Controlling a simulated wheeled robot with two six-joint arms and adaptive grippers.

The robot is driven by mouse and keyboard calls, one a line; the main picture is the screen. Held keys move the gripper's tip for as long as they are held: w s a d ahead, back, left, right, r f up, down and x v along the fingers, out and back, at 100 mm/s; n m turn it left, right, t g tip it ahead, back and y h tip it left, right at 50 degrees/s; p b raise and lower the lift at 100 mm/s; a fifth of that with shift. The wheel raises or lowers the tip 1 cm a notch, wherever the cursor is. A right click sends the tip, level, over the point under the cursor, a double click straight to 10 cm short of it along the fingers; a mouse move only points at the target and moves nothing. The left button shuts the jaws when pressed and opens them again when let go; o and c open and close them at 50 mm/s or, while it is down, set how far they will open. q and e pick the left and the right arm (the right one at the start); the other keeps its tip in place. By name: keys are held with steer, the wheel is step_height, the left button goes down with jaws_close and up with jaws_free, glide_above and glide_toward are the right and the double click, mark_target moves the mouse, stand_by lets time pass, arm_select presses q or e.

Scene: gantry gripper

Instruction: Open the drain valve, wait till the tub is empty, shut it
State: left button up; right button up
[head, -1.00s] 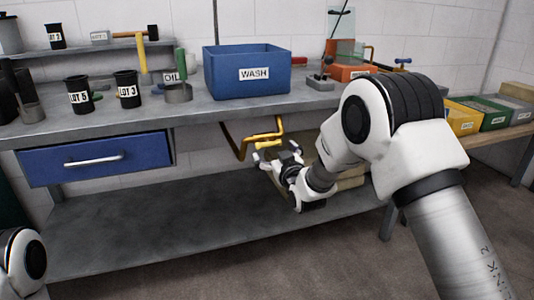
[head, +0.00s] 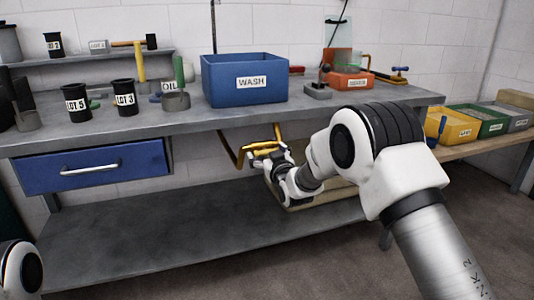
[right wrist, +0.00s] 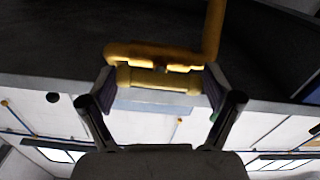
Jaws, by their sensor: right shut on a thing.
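The blue tub marked WASH (head: 222,92) stands upright on the bench; its inside does not show, so I cannot tell the water level. A yellow pipe (head: 229,152) hangs under the bench below it, with a yellow valve handle (head: 264,146). My right gripper (head: 268,155) is at this handle. In the right wrist view its fingers (right wrist: 157,90) are shut on the ends of the yellow handle bar (right wrist: 158,79), below the pipe (right wrist: 150,52). I cannot tell whether the valve is open. My left gripper is out of view.
The grey bench top (head: 205,118) lies above my right gripper and a lower shelf (head: 150,225) lies below it. A blue drawer (head: 130,158) is at the left.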

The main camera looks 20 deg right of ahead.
steer(key=shift+m, duration=0.3)
steer(key=m+p, duration=0.2)
steer(key=m, duration=0.1)
steer(key=shift+r, duration=0.1)
steer(key=m+p, duration=0.1)
steer(key=m, duration=0.4)
steer(key=shift+p, duration=0.3)
steer(key=m+p, duration=0.1)
steer(key=m, duration=0.3)
steer(key=m+p, duration=0.1)
steer(key=m, duration=0.4)
steer(key=shift+f+m, duration=0.2)
steer(key=shift+m, duration=0.1)
steer(key=o, duration=0.9)
